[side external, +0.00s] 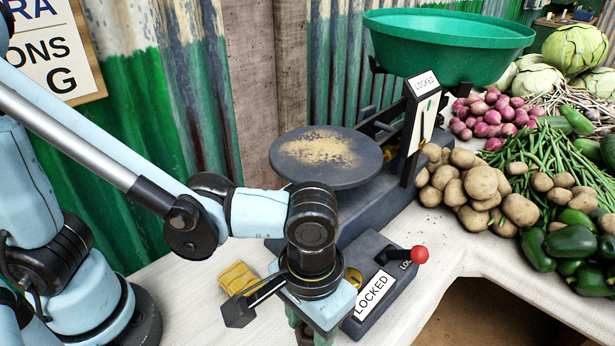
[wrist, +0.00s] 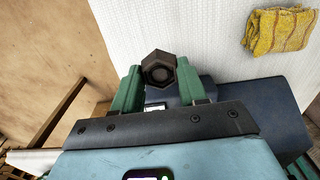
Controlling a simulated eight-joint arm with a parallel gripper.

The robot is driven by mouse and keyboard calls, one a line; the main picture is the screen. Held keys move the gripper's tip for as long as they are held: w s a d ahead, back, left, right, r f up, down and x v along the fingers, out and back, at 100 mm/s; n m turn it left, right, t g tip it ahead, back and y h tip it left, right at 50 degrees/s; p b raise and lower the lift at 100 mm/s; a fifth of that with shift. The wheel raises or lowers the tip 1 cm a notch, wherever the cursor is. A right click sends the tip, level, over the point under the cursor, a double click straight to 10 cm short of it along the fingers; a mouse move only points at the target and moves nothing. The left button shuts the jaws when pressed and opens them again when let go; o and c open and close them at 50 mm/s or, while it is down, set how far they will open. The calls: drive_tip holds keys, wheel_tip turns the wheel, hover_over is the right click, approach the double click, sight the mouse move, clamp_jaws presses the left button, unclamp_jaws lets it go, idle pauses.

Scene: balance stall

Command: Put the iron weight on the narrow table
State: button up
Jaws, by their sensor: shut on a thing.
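The iron weight (wrist: 159,68) is a dark hexagonal piece with a round recess in its top. In the wrist view it sits between the two green fingers of my gripper (wrist: 158,84), which is shut on it. In the side view my gripper (side external: 310,337) points down at the bottom edge, in front of the scale's locked lever base. Its fingertips and the weight are out of sight there. A white-covered table (side external: 185,262) lies under the scale. I cannot tell which surface is the narrow table.
A balance scale with a dark round plate (side external: 326,157), a green pan (side external: 448,45) and a red-knobbed lever (side external: 419,254) stands close to my gripper. A folded yellow cloth (wrist: 280,30) lies beside it. Potatoes (side external: 478,183) and other vegetables fill the right. Brown ground (wrist: 45,45) shows past the table edge.

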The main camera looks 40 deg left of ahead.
sight(311, 343)
drive_tip(key=shift+f, duration=2.65)
drive_tip(key=shift+f, duration=0.1)
drive_tip(key=o, duration=1.2)
drive_tip(key=shift+r, duration=6.15)
drive_tip(key=w+a+t, duration=0.2)
drive_tip(key=a, duration=0.5)
drive_tip(key=w+a+t, duration=0.2)
drive_tip(key=w+a, duration=0.1)
drive_tip(key=a, duration=0.5)
drive_tip(key=w+a+r+t, duration=0.1)
drive_tip(key=w+a+t, duration=0.1)
drive_tip(key=a, duration=0.6)
drive_tip(key=shift+w+t, duration=0.3)
drive_tip(key=shift+t, duration=0.3)
